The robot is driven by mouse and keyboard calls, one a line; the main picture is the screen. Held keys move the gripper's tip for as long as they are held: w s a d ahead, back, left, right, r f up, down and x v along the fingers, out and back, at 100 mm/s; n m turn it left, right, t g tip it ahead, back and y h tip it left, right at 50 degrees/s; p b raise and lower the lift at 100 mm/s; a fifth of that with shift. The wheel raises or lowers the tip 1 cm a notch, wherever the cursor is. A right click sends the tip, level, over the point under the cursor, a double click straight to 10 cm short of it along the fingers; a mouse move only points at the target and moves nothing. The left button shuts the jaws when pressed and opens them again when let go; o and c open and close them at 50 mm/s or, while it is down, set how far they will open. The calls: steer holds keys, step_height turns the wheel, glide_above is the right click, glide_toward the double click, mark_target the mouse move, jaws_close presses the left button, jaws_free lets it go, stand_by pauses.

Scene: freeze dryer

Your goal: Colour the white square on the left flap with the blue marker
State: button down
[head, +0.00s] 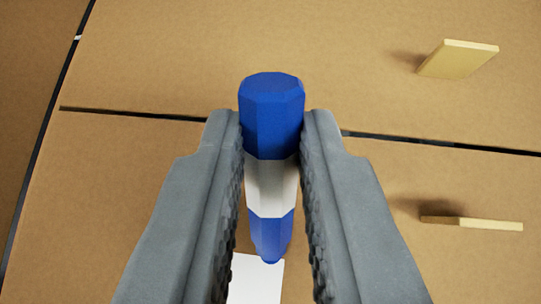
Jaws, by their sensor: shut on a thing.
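My gripper (271,120) is shut on the blue marker (272,112). The marker has a blue faceted top end, a white middle and a blue tapered lower end with a rounded tip. Its tip (270,258) shows over the upper edge of the white square (256,282); I cannot tell whether it touches. The square lies on a brown cardboard flap (110,200). Its lower part runs out of the picture, and the right finger is beside it. The visible part of the square is plain white.
A dark gap (440,144) runs across the cardboard, and a dark edge (45,120) runs down the left side. Two pale yellow tabs stand out from the cardboard on the right, an upper one (458,59) and a lower one (472,223).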

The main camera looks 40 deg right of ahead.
steer(key=shift+w+d, duration=0.45)
steer(key=shift+d, duration=0.05)
steer(key=shift+s+a, duration=0.1)
steer(key=shift+s+a, duration=0.9)
steer(key=shift+a, duration=0.25)
step_height(320, 180, up, 7)
stand_by(1.1)
stand_by(0.3)
